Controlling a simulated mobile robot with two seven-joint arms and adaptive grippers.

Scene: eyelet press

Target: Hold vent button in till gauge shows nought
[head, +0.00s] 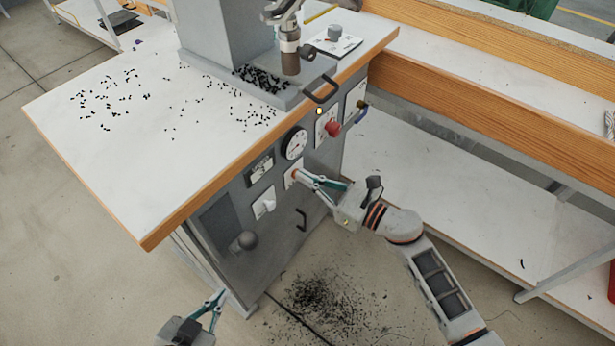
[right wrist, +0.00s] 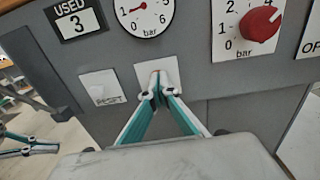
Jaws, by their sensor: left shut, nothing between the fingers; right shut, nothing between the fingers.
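The pressure gauge (head: 294,143) is a round white dial on the grey press front. In the right wrist view the gauge (right wrist: 147,12) is cut off at the top; its red needle points left, near the 1. My right gripper (head: 297,175) is shut and empty, its fingertips at a small white plate (right wrist: 145,70) below the gauge. The fingertips cover the plate's middle, so the vent button is hidden there; I cannot tell if it is pressed in. My left gripper (head: 219,296) is shut and empty, low in front of the press, apart from everything.
A red knob (head: 333,128) sits right of the gauge. A white switch plate (right wrist: 100,88) and a counter reading 3 (right wrist: 78,18) are to the left. Black handles (head: 301,220) stick out of the front. Black bits lie on the tabletop (head: 110,150) and floor.

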